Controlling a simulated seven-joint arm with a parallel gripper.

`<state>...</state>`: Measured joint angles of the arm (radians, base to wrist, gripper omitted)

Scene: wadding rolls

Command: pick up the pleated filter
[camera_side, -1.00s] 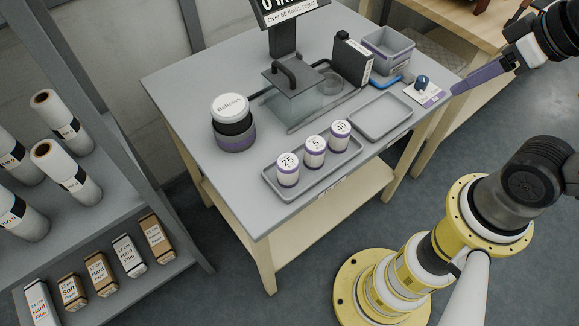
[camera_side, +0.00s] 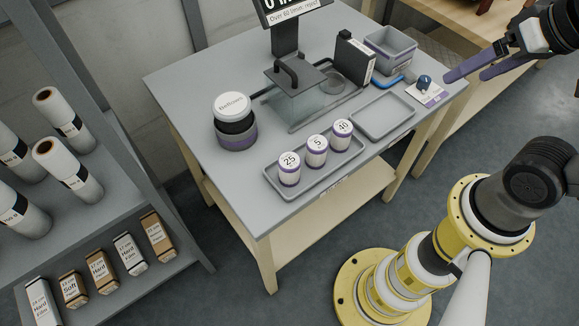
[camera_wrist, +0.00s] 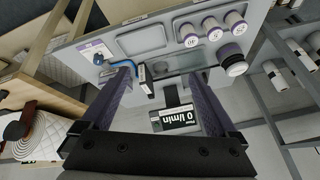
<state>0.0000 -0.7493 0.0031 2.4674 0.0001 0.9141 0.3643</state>
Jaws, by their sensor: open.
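My gripper (camera_side: 466,77) is open and empty, with two long purple fingers above the right corner of the grey table. In the wrist view my gripper (camera_wrist: 160,71) is also open, with nothing between the fingertips. No thing shows clear pleats, so I cannot tell which one is the pleated filter. Three white cylinders with purple bands stand in a grey tray (camera_side: 311,187), marked 25 (camera_side: 289,172), 5 (camera_side: 316,153) and 40 (camera_side: 342,133). A wider white-topped jar (camera_side: 232,107) stands to their left in a purple-banded holder. My gripper is well apart from all of these.
An empty shallow tray (camera_side: 384,117) lies right of the cylinders. Behind are a handled plate (camera_side: 293,75), a black upright box (camera_side: 352,57), a grey bin (camera_side: 390,48) and a display (camera_wrist: 174,118) reading 0 l/min. A blue knob (camera_side: 424,82) is near my fingers. Shelves with rolls stand left.

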